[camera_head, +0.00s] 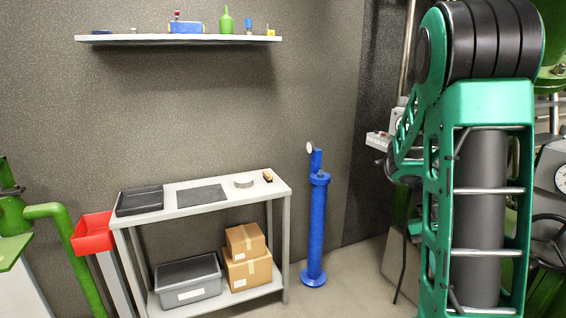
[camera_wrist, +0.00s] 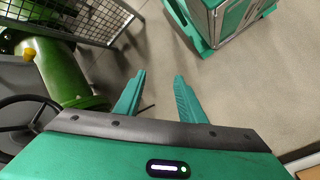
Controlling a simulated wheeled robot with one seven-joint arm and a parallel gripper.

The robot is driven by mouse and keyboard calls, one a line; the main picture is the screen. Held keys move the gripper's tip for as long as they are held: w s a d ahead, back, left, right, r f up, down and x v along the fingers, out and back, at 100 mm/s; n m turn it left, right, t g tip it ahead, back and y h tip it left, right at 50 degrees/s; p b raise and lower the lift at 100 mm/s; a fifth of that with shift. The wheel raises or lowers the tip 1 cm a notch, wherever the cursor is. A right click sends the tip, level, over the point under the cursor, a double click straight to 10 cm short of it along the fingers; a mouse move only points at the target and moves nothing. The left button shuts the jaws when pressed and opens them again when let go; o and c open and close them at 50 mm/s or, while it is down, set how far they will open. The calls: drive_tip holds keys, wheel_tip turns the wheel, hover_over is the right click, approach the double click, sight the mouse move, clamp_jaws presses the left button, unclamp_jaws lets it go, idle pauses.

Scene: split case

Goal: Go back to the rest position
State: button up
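My gripper (camera_wrist: 158,92) shows in the wrist view with its two green fingers spread apart. Nothing is between the fingers, only the grey floor (camera_wrist: 150,50) below. In the head view my green arm fills the right side, folded upright, and the gripper's fingers cannot be made out there. No object of the task is held.
A grey table (camera_head: 225,205) with a black tray (camera_head: 139,200) stands at the left, boxes on its lower shelf. A blue pump-like stand (camera_head: 316,230) is between table and arm. In the wrist view, green machinery (camera_wrist: 65,70) and a wire mesh (camera_wrist: 85,15) lie upper left.

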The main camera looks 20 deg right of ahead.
drive_tip(key=s+a+r+n+t, duration=0.1)
drive_tip(key=s+a+r+t, duration=0.1)
drive_tip(key=a, duration=0.6)
drive_tip(key=s+a+r+n+t+y, duration=0.1)
drive_tip(key=a+t, duration=0.3)
drive_tip(key=a, duration=0.5)
drive_tip(key=shift+s+r+n, duration=0.5)
drive_tip(key=shift+r+n, duration=0.1)
drive_tip(key=shift+r, duration=0.25)
drive_tip(key=shift+c, duration=0.6)
